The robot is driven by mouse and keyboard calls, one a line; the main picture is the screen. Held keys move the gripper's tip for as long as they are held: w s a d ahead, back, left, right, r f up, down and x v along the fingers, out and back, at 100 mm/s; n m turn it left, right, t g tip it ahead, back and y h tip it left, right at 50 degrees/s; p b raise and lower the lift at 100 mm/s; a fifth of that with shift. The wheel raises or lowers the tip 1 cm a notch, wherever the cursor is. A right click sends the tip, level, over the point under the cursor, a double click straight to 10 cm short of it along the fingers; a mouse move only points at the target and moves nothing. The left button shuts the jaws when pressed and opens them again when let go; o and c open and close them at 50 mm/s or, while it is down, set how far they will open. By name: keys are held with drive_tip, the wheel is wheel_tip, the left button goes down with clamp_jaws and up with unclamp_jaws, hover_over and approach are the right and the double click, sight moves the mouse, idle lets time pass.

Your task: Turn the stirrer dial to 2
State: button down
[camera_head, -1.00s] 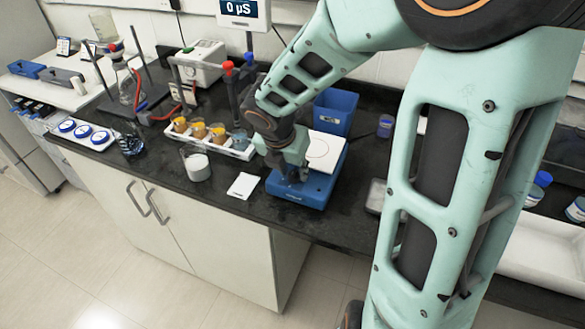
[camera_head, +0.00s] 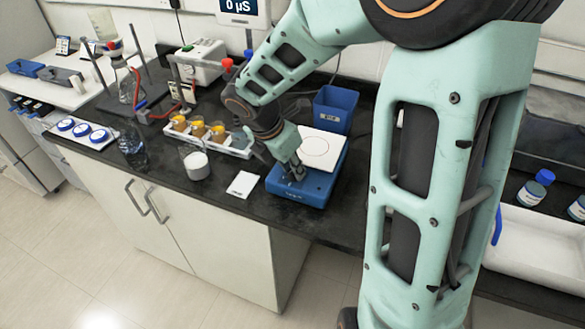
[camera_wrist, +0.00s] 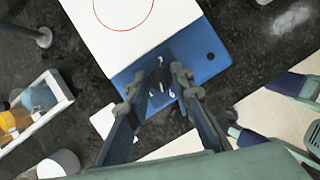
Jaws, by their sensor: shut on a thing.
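The stirrer is a blue box with a white square top plate bearing a red circle; its blue front panel (camera_head: 309,187) shows on the bench in the head view and its panel (camera_wrist: 205,60) fills the middle of the wrist view. The black round dial (camera_wrist: 160,82) with a pale pointer mark sits on that panel, white marks beside it. My gripper (camera_wrist: 154,88) has its two fingers around the dial, one on each side, shut on it. In the head view my gripper (camera_head: 294,172) covers the dial. The number it points to is too small to read.
A white rack (camera_head: 237,150) of several jars stands behind. A blue bin (camera_head: 334,108) stands behind the stirrer. The bench edge is close in front.

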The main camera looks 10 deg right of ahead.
drive_tip(key=m+g, duration=0.1)
drive_tip(key=m, duration=0.2)
drive_tip(key=m+g, duration=0.1)
drive_tip(key=m, duration=0.1)
drive_tip(key=shift+w+a+m+h, duration=0.1)
drive_tip(key=shift+w+m+h, duration=0.1)
drive_tip(key=shift+m+h, duration=0.2)
drive_tip(key=m+g+p, duration=0.1)
drive_tip(key=m, duration=0.2)
drive_tip(key=m+g+p, duration=0.1)
drive_tip(key=m, duration=0.2)
drive_tip(key=shift+w+r+g, duration=0.1)
drive_tip(key=shift+w+g, duration=0.05)
drive_tip(key=shift+g, duration=0.15)
drive_tip(key=m+y+p, duration=0.1)
drive_tip(key=m, duration=0.1)
drive_tip(key=m+g+p, duration=0.1)
drive_tip(key=m, duration=0.2)
drive_tip(key=shift+w+d+m+g+y, duration=0.2)
drive_tip(key=shift+m+g+y, duration=0.1)
drive_tip(key=shift+y, duration=0.1)
drive_tip(key=m+y, duration=0.1)
drive_tip(key=m, duration=0.2)
drive_tip(key=m+y+p, duration=0.1)
drive_tip(key=m, duration=0.2)
drive_tip(key=shift+d+g, duration=0.1)
drive_tip(key=shift+g, duration=0.3)
drive_tip(key=shift+m, duration=0.4)
drive_tip(key=c, duration=1.7)
unclamp_jaws()
